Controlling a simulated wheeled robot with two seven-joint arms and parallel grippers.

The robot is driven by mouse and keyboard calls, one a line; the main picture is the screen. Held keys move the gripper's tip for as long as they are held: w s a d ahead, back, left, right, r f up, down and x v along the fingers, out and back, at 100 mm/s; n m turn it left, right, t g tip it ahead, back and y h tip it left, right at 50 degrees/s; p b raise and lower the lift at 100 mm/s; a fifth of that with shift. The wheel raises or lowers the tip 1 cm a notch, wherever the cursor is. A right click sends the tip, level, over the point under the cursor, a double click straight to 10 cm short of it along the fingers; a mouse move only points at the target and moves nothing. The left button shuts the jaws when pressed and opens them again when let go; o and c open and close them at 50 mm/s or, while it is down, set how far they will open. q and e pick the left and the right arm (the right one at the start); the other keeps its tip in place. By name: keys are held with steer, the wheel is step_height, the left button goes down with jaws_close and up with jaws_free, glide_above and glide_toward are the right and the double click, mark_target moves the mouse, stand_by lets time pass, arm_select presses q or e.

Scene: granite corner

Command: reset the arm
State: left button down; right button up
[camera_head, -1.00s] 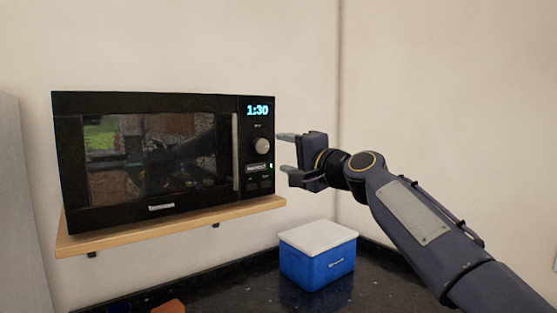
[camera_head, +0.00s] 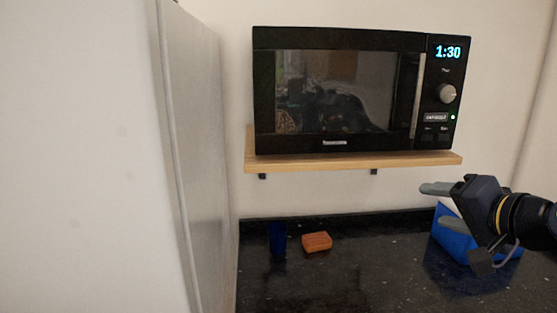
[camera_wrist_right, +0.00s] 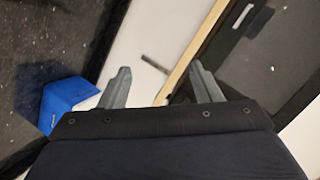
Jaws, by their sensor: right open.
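My right gripper (camera_head: 438,206) is at the right of the head view, in front of the blue box and below the microwave's right end. Its two fingers are apart with nothing between them. In the right wrist view the fingers (camera_wrist_right: 160,88) also stand apart and empty, with wall and the wooden shelf edge beyond. My left gripper is in neither view.
A black microwave (camera_head: 335,92), door shut and clock at 1:30, sits on a wooden shelf (camera_head: 350,162). On the dark granite counter (camera_head: 350,280) are a blue cup (camera_head: 278,238), an orange-brown block (camera_head: 317,242) and a blue box (camera_head: 452,240). A pale tall cabinet (camera_head: 90,150) fills the left.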

steer(key=s+a+f+n+g, duration=0.3)
steer(key=s+a+f+g, duration=0.1)
steer(key=s+f, duration=0.6)
steer(key=s+a+f+n+g, duration=0.3)
steer(key=s+f, duration=0.8)
steer(key=f, duration=0.5)
steer(key=shift+a+f+n+g, duration=0.35)
steer(key=shift+a+n+g, duration=0.05)
steer(key=shift+a+n, duration=0.2)
